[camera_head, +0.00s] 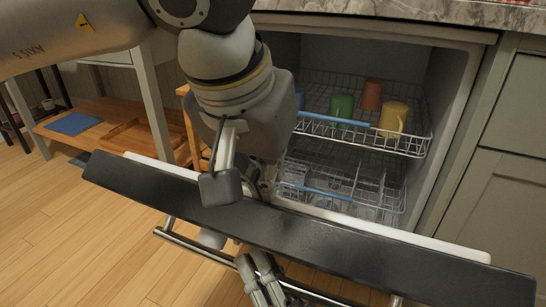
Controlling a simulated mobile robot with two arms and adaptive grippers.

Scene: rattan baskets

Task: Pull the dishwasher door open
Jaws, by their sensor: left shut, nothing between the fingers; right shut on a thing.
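The dishwasher door (370,249) is partly open and tilted out toward me, its dark top edge running across the view. Its metal bar handle (190,244) is on the outer face, below that edge. My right gripper (262,278) is at the middle of the handle, low in the view, and shut on it. My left gripper (256,182) is shut and empty at the inner side of the door's top edge; its fingers are partly hidden by its own wrist parts. I cannot tell whether it touches the door.
Inside the dishwasher, the upper rack (420,147) holds a green mug (342,107), an orange mug (372,95) and a yellow mug (393,118). The lower rack (370,190) is below. Cabinets (510,190) stand right, a wooden shelf (90,118) left. Floor (60,220) is clear at left.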

